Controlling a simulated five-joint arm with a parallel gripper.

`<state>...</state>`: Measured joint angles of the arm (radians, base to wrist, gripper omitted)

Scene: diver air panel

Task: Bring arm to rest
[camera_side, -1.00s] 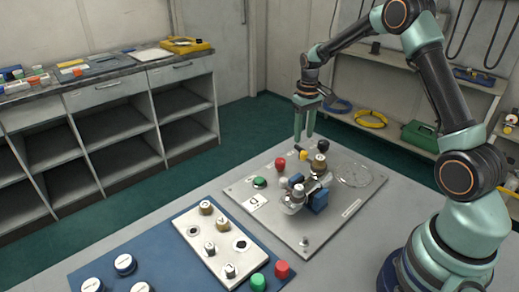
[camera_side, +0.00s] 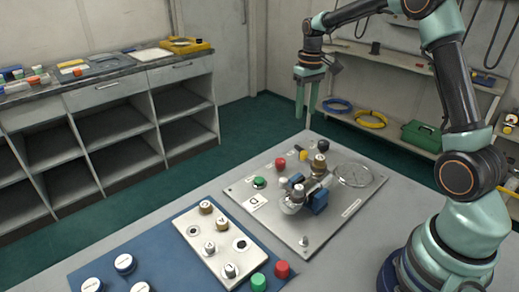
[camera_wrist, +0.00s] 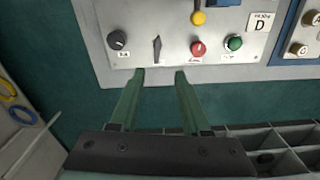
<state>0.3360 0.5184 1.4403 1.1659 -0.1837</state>
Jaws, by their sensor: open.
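My gripper (camera_side: 306,112) is open and empty. In the side view it hangs in the air, fingers down, above the far edge of the grey air panel (camera_side: 258,205). In the wrist view the two green fingers of my gripper (camera_wrist: 159,74) stand apart with nothing between them. Their tips appear near the panel's edge (camera_wrist: 108,74). The panel carries a red knob (camera_wrist: 198,47), a green knob (camera_wrist: 233,43), a yellow knob (camera_wrist: 198,18), a black knob (camera_wrist: 117,40) and a dark lever (camera_wrist: 157,48). A blue valve block (camera_side: 316,201) stands on the panel in the side view.
A blue board (camera_side: 170,254) with a white plate (camera_side: 215,256) and several caps lies at the front of the table. A shelf with a yellow coil (camera_side: 371,119) and a green case (camera_side: 421,138) stands behind. A cabinet (camera_side: 120,95) is at the left.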

